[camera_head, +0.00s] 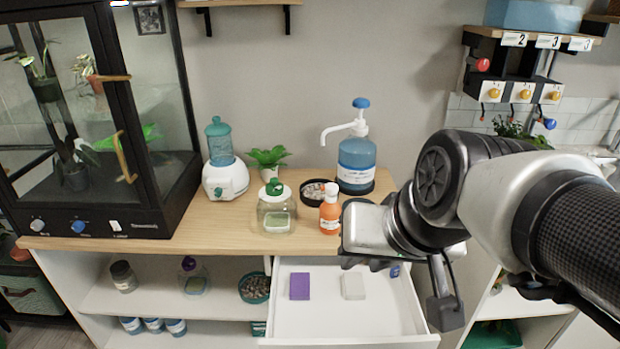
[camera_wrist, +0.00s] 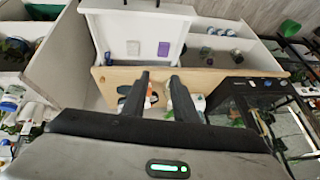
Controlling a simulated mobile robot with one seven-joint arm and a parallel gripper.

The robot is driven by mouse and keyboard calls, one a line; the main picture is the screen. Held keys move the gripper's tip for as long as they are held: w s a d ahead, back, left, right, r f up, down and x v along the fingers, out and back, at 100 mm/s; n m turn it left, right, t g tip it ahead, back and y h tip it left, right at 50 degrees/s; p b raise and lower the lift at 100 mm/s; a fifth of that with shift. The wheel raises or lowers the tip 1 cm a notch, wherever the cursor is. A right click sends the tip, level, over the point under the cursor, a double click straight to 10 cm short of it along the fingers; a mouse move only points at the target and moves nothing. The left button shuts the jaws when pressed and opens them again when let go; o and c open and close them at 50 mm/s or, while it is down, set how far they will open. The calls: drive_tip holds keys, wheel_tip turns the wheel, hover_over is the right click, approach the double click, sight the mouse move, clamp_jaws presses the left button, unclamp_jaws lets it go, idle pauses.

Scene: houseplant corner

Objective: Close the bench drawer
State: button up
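The bench drawer (camera_head: 320,320) is white and pulled out from under the wooden bench top (camera_head: 195,235). Its front panel is at the bottom edge of the head view. A purple block (camera_head: 299,286) and a white block (camera_head: 353,286) lie in it. My gripper (camera_head: 370,264) is over the back right of the drawer, near the bench edge; its body hides part of the bench top. In the wrist view the drawer (camera_wrist: 120,55) is at the top, beyond my gripper (camera_wrist: 160,76). The two fingers are apart with nothing held between them.
A glass jar (camera_head: 277,212), an orange bottle (camera_head: 330,210) and a blue pump bottle (camera_head: 356,160) stand on the bench near my gripper. A glass cabinet (camera_head: 100,110) is at the left. Open shelves (camera_head: 150,300) are left of the drawer.

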drive_tip(key=w+a+y, duration=0.1)
drive_tip(key=w+a, duration=0.1)
drive_tip(key=a, duration=0.2)
drive_tip(key=w+a+f+m+y, duration=0.1)
drive_tip(key=w+a, duration=0.1)
drive_tip(key=a, duration=0.3)
drive_tip(key=w+a+f+m+y, duration=0.1)
drive_tip(key=w+a, duration=0.1)
drive_tip(key=a, duration=0.2)
drive_tip(key=shift+w+a+t, duration=0.15)
drive_tip(key=shift+t, duration=0.15)
clamp_jaws()
drive_tip(key=w+a+f+m+h, duration=0.1)
drive_tip(key=a+f+m+h, duration=0.1)
drive_tip(key=a+f+m, duration=1.1)
drive_tip(key=s+d+f+m+g+h+b, duration=0.1)
drive_tip(key=s+d+f+h, duration=0.65)
drive_tip(key=s+f, duration=0.5)
drive_tip(key=w+d+f+b, duration=0.4)
drive_tip(key=w+f+b, duration=0.1)
drive_tip(key=w+f, duration=0.4)
drive_tip(key=shift+w+d+f, duration=0.15)
drive_tip(key=shift+w+d, duration=0.2)
drive_tip(key=shift+w, duration=0.25)
